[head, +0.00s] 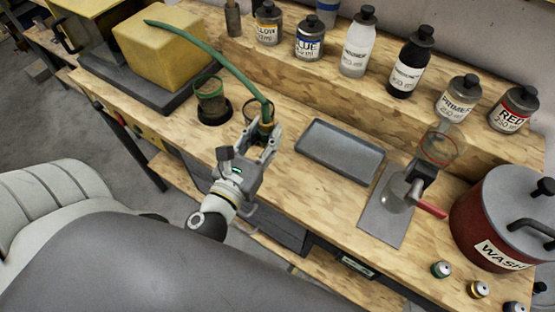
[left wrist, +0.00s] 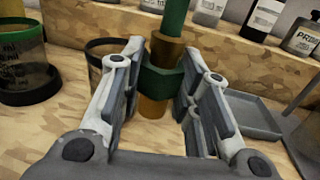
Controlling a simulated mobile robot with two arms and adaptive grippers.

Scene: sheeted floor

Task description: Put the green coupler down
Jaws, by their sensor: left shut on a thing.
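The green coupler (left wrist: 162,80) is a green collar with brass-coloured parts above and below it, on the end of a green hose (head: 213,58). My left gripper (left wrist: 155,88) is shut around the collar, with a finger on each side. In the head view, my left gripper (head: 262,143) holds the coupler (head: 266,127) roughly upright over the workbench. The hose arches from the yellow block down to it. I cannot tell whether the brass lower end touches the bench. My right gripper is not in view.
A dark-rimmed cup (left wrist: 104,45) stands close behind the coupler. A green-tinted cup (head: 210,98) is left of it. A grey tray (head: 340,151) lies to the right. Beyond are a clamp stand (head: 388,215), a red wash pot (head: 476,221) and several small fittings (head: 441,269). Bottles line the back ledge.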

